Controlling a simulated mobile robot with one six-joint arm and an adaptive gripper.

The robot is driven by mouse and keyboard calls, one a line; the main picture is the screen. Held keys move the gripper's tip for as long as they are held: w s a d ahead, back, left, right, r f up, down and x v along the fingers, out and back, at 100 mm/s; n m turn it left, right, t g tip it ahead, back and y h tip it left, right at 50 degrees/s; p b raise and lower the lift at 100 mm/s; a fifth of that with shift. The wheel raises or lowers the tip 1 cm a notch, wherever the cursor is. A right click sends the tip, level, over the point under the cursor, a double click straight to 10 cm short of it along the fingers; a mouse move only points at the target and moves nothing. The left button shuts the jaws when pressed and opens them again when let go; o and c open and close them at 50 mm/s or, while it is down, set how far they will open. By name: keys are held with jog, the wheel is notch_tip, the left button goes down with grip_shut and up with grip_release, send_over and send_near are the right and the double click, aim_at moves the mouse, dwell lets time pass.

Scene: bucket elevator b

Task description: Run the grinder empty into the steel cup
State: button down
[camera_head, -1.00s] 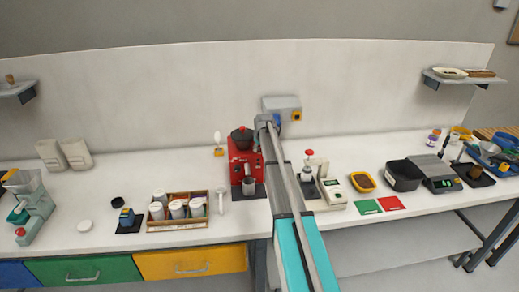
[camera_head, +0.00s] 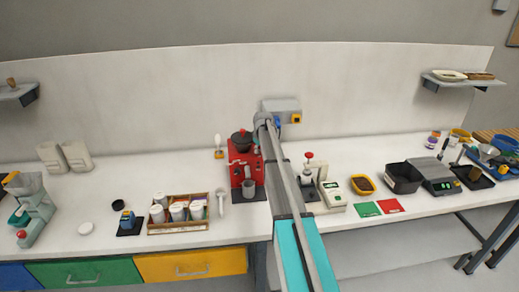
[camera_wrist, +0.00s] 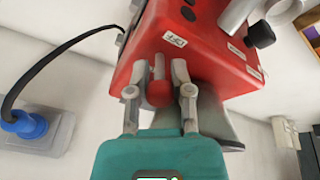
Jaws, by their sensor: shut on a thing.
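The red grinder (camera_head: 245,168) stands upright on the bench, with a dark lidded hopper (camera_head: 241,140) on top. The steel cup (camera_head: 249,189) stands at the foot of its front, and its inside is not visible. In the wrist view, my gripper (camera_wrist: 159,93) is shut on a red knob (camera_wrist: 158,94) at the side of the grinder body (camera_wrist: 188,45). The grey hopper cone flares close beside the right finger, and a grey metal cylinder shows at the upper right. In the head view, my arm hides the gripper and the grinder's right side.
A wall box (camera_head: 282,104) is behind the grinder; a blue plug (camera_wrist: 28,125) with a black cord shows in the wrist view. A wooden rack of white jars (camera_head: 178,212) stands left. A white device (camera_head: 332,193) and a bowl of brown contents (camera_head: 363,184) stand right.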

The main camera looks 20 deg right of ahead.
jog(key=g, duration=0.1)
jog(key=w+g, duration=0.1)
jog(key=g, duration=0.1)
jog(key=shift+w+d+y+p, duration=0.1)
jog(key=shift+d+y+p, duration=0.1)
jog(key=shift+y+p, duration=0.2)
jog(key=shift+g, duration=0.5)
jog(key=c, duration=0.7)
grip_release()
jog(key=shift+c, duration=0.2)
jog(key=shift+a, duration=0.1)
